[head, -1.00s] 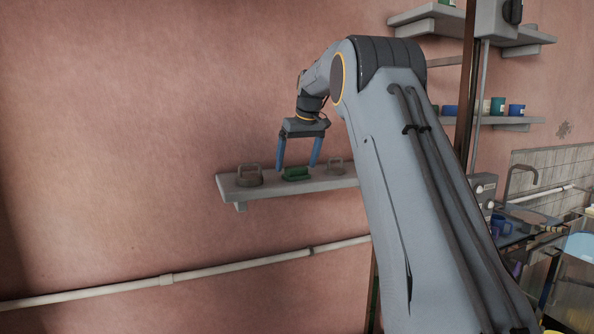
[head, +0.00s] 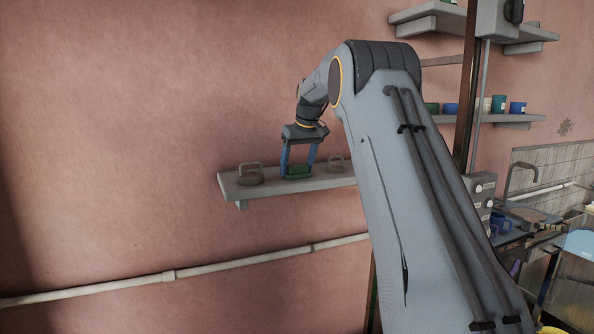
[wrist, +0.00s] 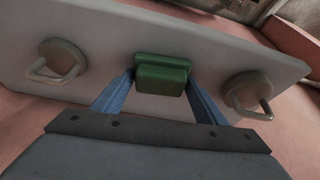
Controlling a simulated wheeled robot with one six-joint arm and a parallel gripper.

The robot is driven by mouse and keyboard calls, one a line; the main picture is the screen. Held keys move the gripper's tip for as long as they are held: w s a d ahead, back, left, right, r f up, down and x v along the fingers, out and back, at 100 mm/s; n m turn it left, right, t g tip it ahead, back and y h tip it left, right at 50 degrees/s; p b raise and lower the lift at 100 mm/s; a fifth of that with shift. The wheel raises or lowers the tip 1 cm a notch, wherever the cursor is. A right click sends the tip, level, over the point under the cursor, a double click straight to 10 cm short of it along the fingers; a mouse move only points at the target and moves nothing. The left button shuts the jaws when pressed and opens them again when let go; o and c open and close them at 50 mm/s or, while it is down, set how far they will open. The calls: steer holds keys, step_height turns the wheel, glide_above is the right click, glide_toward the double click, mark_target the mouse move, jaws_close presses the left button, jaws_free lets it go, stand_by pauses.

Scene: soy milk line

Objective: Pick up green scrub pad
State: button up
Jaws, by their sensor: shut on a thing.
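The green scrub pad (head: 298,172) is on the grey wall shelf, between two grey-brown handled objects. It also shows in the wrist view (wrist: 162,75) as a green block with a raised upper part. My gripper (head: 298,174) has come down over it, with one blue finger on each side. In the wrist view my gripper (wrist: 162,80) has its fingertips against the pad's two ends, shut on it. The pad still appears to be at shelf level; I cannot tell whether it touches the shelf.
A pale pipe (head: 240,262) runs along the pink wall below. Shelves with cups (head: 517,108) stand at the right.

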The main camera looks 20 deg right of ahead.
mark_target(297, 165)
step_height(297, 165, up, 10)
steer(key=shift+b, duration=1.25)
